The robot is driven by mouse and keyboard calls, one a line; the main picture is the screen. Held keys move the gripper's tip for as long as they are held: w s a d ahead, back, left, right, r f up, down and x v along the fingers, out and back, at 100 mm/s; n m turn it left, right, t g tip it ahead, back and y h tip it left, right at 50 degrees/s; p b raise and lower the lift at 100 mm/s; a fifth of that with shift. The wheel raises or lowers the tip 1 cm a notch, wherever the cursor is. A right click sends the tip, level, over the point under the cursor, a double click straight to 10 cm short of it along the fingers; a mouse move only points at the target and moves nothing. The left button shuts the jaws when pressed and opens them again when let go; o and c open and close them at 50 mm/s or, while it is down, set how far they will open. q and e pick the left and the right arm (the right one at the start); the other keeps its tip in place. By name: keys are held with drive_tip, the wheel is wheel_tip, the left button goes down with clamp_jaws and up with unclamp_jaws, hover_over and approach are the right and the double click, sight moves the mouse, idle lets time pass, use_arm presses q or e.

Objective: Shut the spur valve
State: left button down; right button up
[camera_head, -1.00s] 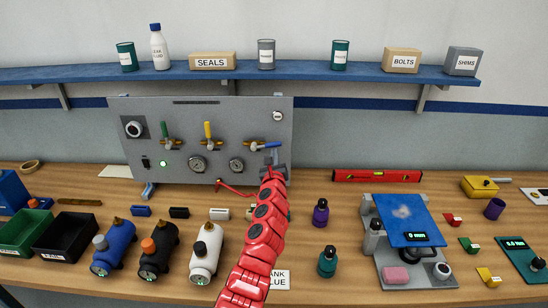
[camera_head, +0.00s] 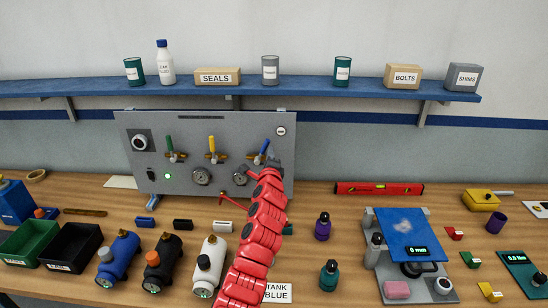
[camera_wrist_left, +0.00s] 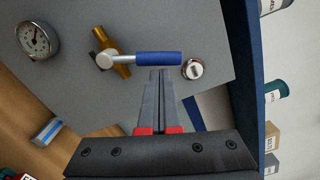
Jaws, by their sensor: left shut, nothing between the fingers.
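A grey panel (camera_head: 225,128) at the back of the bench carries three brass valves in a row. The green lever (camera_head: 169,143) and yellow lever (camera_head: 212,143) stand upright. The blue lever (camera_head: 264,147) at the right leans up and to the right. I cannot read which one is the spur valve. My left gripper (camera_head: 273,163) is shut and empty, just below the blue lever. In the left wrist view, the shut fingertips (camera_wrist_left: 158,74) are right beside the blue lever (camera_wrist_left: 155,58); I cannot tell whether they touch. My right gripper is out of view.
Gauges (camera_head: 202,176) sit below the levers. A red-handled item (camera_head: 230,197) lies under the panel. Blue, black and white tanks (camera_head: 209,262) stand front left; a scale with a blue plate (camera_head: 408,227) stands right. A blue shelf (camera_head: 320,91) runs above.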

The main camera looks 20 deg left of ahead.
use_arm(q)
drive_tip(key=shift+s+a+r+n, duration=0.1)
drive_tip(key=shift+a+r+n, duration=0.1)
drive_tip(key=shift+a+n, duration=0.4)
drive_tip(key=shift+s+a+r+n, duration=0.15)
drive_tip(key=shift+r+n, duration=0.1)
drive_tip(key=shift+n, duration=0.6)
drive_tip(key=shift+s+a+r+n, duration=0.1)
drive_tip(key=shift+a+r+n, duration=0.1)
drive_tip(key=shift+a+n, duration=0.4)
drive_tip(key=shift+d+n, duration=0.15)
drive_tip(key=shift+n, duration=0.1)
